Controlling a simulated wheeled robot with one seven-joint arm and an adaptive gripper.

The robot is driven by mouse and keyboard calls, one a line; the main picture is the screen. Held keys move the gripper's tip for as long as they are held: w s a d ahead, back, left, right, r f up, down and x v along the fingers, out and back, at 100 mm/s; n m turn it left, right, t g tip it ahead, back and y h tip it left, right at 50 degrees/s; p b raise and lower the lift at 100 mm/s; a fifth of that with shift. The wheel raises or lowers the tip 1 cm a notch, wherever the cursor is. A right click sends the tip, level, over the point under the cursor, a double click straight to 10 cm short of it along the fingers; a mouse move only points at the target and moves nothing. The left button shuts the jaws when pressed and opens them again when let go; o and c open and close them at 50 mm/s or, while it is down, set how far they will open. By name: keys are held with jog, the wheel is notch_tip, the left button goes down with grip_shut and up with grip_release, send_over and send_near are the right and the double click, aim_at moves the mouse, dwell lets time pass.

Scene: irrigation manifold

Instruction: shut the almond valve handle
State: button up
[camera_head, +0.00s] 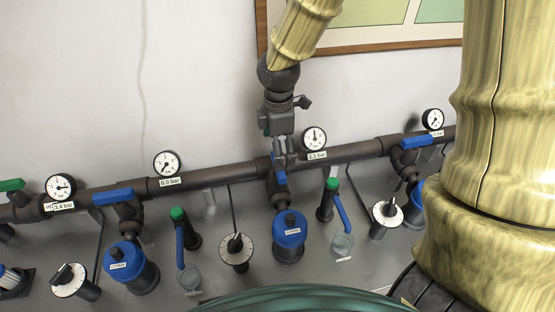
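My gripper (284,158) points down at the middle valve on the dark pipe. Its fingertips are right at that valve's blue handle (281,178), which is partly hidden behind them. I cannot tell whether they touch or grip it. This handle appears turned across the pipe. Two other blue handles, at the left (112,197) and at the right (417,141), lie roughly along the pipe. The labels on the blue-capped units are too small to read, so I cannot tell which handle is the almond one.
Gauges stand along the pipe (225,175), including one reading 2.1 bar (314,138) just right of my gripper. Below are a blue-capped filter (289,231), green-topped taps (178,215) and dial timers (236,252). A teal rounded thing (300,299) is at the bottom edge.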

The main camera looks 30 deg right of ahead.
aim_at(278, 173)
jog(key=f, duration=0.2)
jog(key=shift+s+f, duration=0.2)
jog(key=shift+f, duration=0.2)
jog(key=shift+f+p, duration=0.35)
jog(key=shift+f, duration=0.85)
jog(key=c, duration=0.7)
